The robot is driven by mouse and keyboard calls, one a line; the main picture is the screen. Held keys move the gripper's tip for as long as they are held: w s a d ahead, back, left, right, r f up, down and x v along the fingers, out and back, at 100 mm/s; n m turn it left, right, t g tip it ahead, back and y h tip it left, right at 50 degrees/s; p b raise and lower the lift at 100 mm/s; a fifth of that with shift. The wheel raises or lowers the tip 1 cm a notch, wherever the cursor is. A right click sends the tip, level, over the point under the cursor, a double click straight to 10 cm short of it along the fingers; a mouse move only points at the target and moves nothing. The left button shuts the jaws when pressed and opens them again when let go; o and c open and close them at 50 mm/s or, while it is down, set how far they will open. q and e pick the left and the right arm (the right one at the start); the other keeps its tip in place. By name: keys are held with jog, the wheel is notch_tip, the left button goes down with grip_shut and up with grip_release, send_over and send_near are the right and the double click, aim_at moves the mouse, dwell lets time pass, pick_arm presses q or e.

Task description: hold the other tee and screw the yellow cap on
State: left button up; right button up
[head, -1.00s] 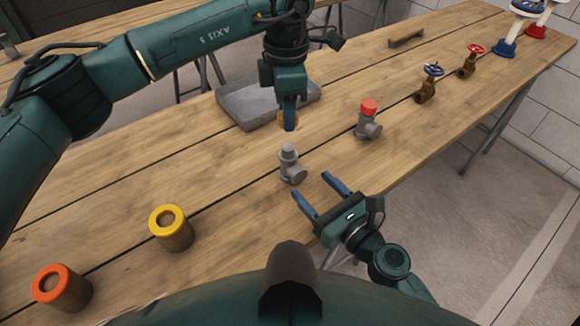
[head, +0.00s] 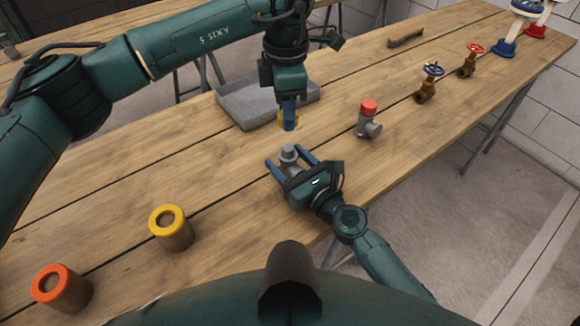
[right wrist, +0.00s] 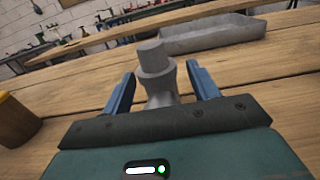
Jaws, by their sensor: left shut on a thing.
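The bare grey tee (head: 288,154) stands upright on the wooden table, with its plain top uncovered. It also shows in the right wrist view (right wrist: 155,72). My right gripper (head: 293,158) is open, with its blue fingers on either side of the tee; gaps show between fingers and tee in the right wrist view (right wrist: 160,85). My left gripper (head: 289,122) is above and just beyond the tee, shut on the yellow cap (head: 281,119), which is mostly hidden behind the fingers. Another grey tee (head: 369,124) with a red cap (head: 369,106) stands to the right.
A grey tray (head: 240,108) lies behind the left gripper. A yellow-ringed cylinder (head: 172,230) and an orange-ringed cylinder (head: 62,288) stand at the front left. Brass valves with a blue wheel (head: 428,82) and a red wheel (head: 469,60) stand at the right.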

grip_shut()
pick_arm(q)
send_over(288, 147)
jog(key=shift+a+f, duration=0.1)
jog(key=shift+f, duration=2.45)
jog(key=shift+f, duration=0.85)
jog(key=shift+f, duration=0.6)
